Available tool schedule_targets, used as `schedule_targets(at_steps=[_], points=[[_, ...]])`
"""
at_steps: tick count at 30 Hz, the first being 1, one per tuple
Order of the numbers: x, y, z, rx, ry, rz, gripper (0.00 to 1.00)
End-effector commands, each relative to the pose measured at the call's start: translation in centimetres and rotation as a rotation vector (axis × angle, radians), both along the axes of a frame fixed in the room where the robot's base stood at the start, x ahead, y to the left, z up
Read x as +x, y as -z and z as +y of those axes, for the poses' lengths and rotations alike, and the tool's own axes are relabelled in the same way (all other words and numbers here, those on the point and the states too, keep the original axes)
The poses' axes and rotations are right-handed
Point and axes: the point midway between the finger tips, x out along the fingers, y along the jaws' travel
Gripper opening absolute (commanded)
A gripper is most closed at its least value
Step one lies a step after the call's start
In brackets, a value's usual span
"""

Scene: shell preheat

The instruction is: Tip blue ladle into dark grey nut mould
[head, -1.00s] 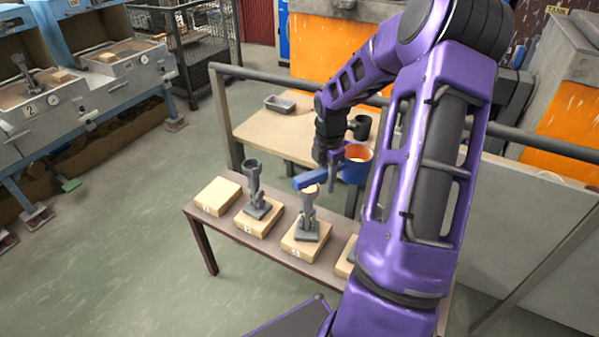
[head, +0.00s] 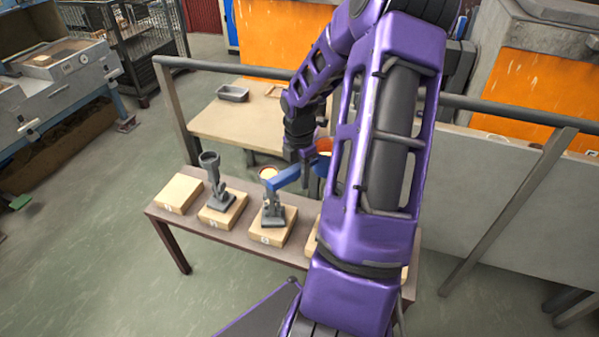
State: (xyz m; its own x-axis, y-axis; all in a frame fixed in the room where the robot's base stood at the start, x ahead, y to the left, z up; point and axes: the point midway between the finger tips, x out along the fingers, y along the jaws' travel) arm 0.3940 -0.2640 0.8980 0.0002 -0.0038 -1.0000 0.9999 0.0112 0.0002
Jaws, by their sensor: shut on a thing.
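My gripper (head: 304,158) is shut on the blue ladle (head: 287,179), above the low bench. The ladle's blue bar reaches left and down; its round bowl, with an orange glow inside, is partly hidden by my arm. Just left of the bar is the pale, orange-rimmed cup of a dark grey mould (head: 273,210) on a wooden block. The bar overlaps this mould's upper part in the picture; I cannot tell if they touch. Another grey mould (head: 214,178), with an empty-looking cup, stands on the block to its left. Which is the nut mould is unclear.
The brown bench (head: 165,220) also bears a bare wooden block (head: 179,194) at its left end. My arm hides the bench's right part. Behind are a grey rail (head: 215,68) and a wooden table (head: 225,122) with a small grey tray (head: 233,93).

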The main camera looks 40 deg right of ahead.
Motion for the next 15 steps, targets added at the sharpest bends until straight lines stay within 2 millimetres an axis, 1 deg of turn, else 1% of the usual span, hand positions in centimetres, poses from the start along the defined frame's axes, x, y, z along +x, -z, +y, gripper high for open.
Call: schedule_targets(at_steps=[10, 13, 15], points=[[0.0, 1.7, 0.0, 0.0, 0.0, -0.001, 0.0], [0.3, 1.8, -0.1, -0.001, 0.005, -0.115, 0.0], [0.6, 1.9, -0.1, 0.001, 0.003, -0.153, 0.0]])
